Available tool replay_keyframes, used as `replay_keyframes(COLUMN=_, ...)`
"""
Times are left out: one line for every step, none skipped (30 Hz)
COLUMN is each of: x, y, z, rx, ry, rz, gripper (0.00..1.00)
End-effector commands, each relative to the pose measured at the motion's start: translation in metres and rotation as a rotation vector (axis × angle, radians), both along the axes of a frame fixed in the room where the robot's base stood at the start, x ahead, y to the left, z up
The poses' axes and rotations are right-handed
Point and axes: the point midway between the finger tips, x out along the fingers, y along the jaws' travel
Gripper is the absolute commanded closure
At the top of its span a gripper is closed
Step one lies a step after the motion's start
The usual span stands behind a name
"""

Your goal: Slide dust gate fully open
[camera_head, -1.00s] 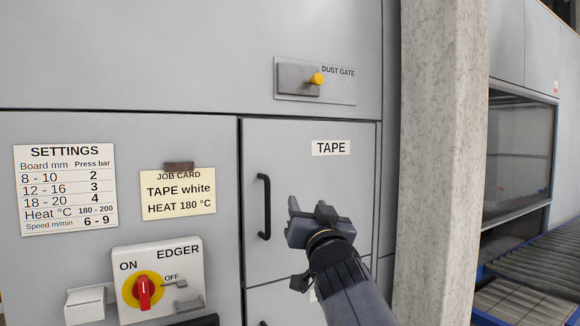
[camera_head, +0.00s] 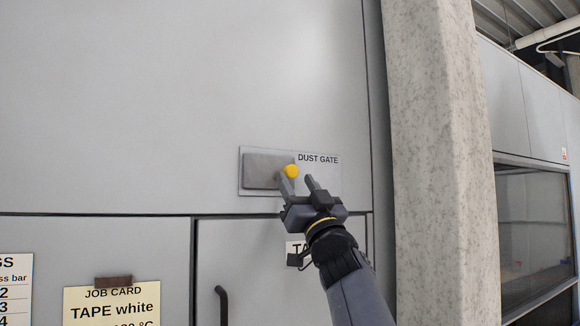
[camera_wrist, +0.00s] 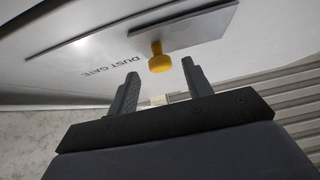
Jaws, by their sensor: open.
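The dust gate is a grey sliding plate (camera_head: 262,170) on a flat backing panel labelled DUST GATE (camera_head: 318,172), mounted on the grey cabinet front. The plate covers the left part of the panel. Its yellow knob (camera_head: 291,171) stands out at the plate's right end. My gripper (camera_head: 299,182) is open and empty, just below and right of the knob, its fingers pointing up. In the wrist view the knob (camera_wrist: 159,58) is ahead of the gap between the two fingers (camera_wrist: 160,72), apart from them. The lower right part of the panel is partly hidden behind the fingers.
Below the gate is a TAPE door with a dark handle (camera_head: 222,305). A job card (camera_head: 112,305) hangs at lower left. A concrete pillar (camera_head: 435,160) stands right of the cabinet. The cabinet face around the gate is flat and clear.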

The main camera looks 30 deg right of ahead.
Motion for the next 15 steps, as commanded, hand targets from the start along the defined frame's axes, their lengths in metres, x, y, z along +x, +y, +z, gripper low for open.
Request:
replay_keyframes(x=0.006, y=0.0, z=0.009, rx=0.0, ry=0.001, rz=0.001, gripper=0.52)
replay_keyframes(x=0.009, y=0.001, z=0.011, rx=0.0, ry=0.0, rz=0.001, gripper=0.52)
replay_keyframes(x=0.012, y=0.001, z=0.014, rx=0.0, ry=0.0, rz=0.001, gripper=0.52)
replay_keyframes(x=0.013, y=0.001, z=0.015, rx=0.0, ry=0.0, rz=0.001, gripper=0.52)
replay_keyframes(x=0.015, y=0.001, z=0.017, rx=-0.001, ry=0.0, rz=0.001, gripper=0.52)
replay_keyframes(x=0.017, y=0.001, z=0.017, rx=0.0, ry=0.001, rz=0.0, gripper=0.52)
replay_keyframes(x=0.018, y=0.001, z=0.018, rx=0.0, ry=0.001, rz=0.0, gripper=0.52)
replay_keyframes(x=0.019, y=0.001, z=0.018, rx=0.001, ry=0.001, rz=-0.001, gripper=0.52)
replay_keyframes(x=0.019, y=0.001, z=0.019, rx=0.001, ry=0.001, rz=-0.001, gripper=0.52)
replay_keyframes(x=0.019, y=0.001, z=0.019, rx=0.001, ry=0.001, rz=-0.001, gripper=0.52)
replay_keyframes(x=0.019, y=0.001, z=0.019, rx=0.0, ry=0.001, rz=-0.001, gripper=0.52)
replay_keyframes(x=0.019, y=0.001, z=0.019, rx=0.0, ry=0.0, rz=-0.001, gripper=0.52)
replay_keyframes(x=0.019, y=0.001, z=0.019, rx=0.0, ry=0.001, rz=-0.001, gripper=0.52)
replay_keyframes(x=0.019, y=0.001, z=0.019, rx=0.0, ry=0.0, rz=-0.001, gripper=0.52)
replay_keyframes(x=0.019, y=0.001, z=0.018, rx=0.001, ry=0.001, rz=-0.001, gripper=0.52)
